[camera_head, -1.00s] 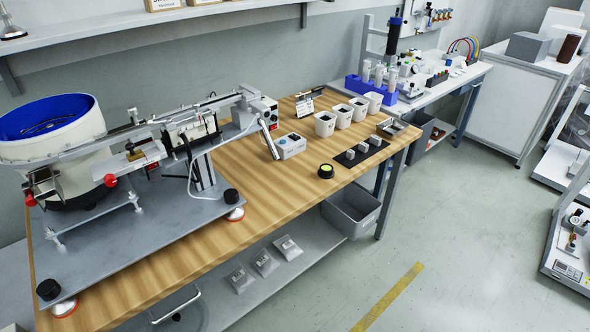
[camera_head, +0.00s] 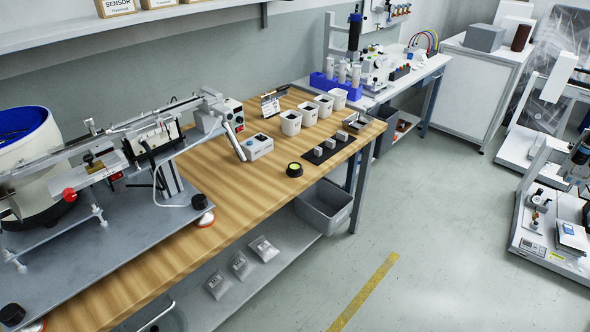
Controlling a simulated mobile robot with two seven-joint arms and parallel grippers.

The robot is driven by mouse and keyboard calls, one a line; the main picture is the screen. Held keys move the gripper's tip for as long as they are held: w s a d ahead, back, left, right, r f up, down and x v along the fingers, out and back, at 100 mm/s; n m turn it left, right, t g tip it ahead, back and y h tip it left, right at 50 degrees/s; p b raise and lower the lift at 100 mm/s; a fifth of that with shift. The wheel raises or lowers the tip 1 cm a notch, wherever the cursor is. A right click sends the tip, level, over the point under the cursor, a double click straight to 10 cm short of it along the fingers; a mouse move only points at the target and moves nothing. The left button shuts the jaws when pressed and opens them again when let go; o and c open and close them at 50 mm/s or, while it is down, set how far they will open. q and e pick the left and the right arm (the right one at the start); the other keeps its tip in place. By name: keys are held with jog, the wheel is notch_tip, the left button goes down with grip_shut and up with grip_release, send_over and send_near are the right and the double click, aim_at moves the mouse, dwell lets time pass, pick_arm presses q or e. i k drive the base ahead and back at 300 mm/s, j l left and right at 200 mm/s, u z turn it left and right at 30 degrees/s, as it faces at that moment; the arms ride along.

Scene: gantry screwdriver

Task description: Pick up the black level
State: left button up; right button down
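A small round black object with a yellow-green top (camera_head: 294,170), which looks like the black level, sits on the wooden workbench (camera_head: 228,200) in the camera_head view. It stands near the bench's front edge, just left of a black mat (camera_head: 330,148). Nothing covers it. Neither of my grippers is in view.
A white-grey box (camera_head: 257,147) is behind the round object. Several white cups (camera_head: 291,123) stand in a row further back. A bowl feeder machine (camera_head: 110,165) fills the bench's left. The floor (camera_head: 425,240) in front is mostly clear.

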aim_at(294, 170)
jog(key=i+l+u, duration=0.15)
jog(key=l, duration=0.2)
jog(key=i+l+u, duration=0.1)
jog(key=i+l, duration=0.15)
jog(key=l, duration=0.15)
jog(key=i+l+u, duration=0.15)
jog(key=l, duration=0.25)
jog(key=i+l+u, duration=0.15)
jog(key=l, duration=0.3)
jog(key=i+l+u, duration=0.1)
jog(key=l, duration=0.35)
jog(key=i+l+u, duration=0.15)
jog(key=l, duration=0.3)
jog(key=i+l+u, duration=0.15)
jog(key=l, duration=0.3)
jog(key=i+l+u, duration=0.15)
jog(key=i+l, duration=0.35)
jog(key=l, duration=0.15)
